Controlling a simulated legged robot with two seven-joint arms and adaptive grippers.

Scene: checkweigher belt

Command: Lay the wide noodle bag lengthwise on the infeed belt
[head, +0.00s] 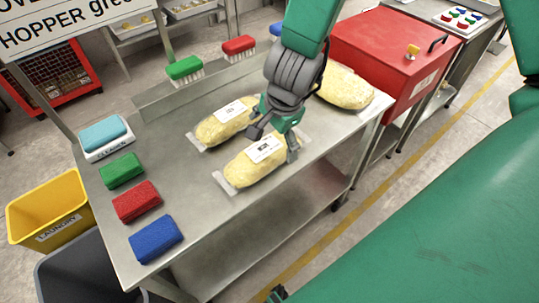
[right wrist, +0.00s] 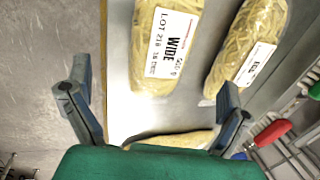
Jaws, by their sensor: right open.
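The wide noodle bag (head: 245,174), pale yellow with a white label, lies flat on the steel table near its front edge. In the right wrist view the bag (right wrist: 150,75) shows the word WIDE and lies ahead of the fingers. My right gripper (head: 273,142) is open over the end of this bag nearer the red box; its spread fingers (right wrist: 152,100) hold nothing. I cannot tell whether they touch the bag. A small dark part at the bottom edge may be my left gripper (head: 277,294); its jaws are unclear. I cannot make out an infeed belt.
A second noodle bag (head: 214,131) lies beside it, and a third (head: 348,92) lies behind my right gripper. Green (head: 121,170), red (head: 137,202) and blue (head: 155,239) blocks line the table's left end. A red box (head: 385,55) stands beyond the right end.

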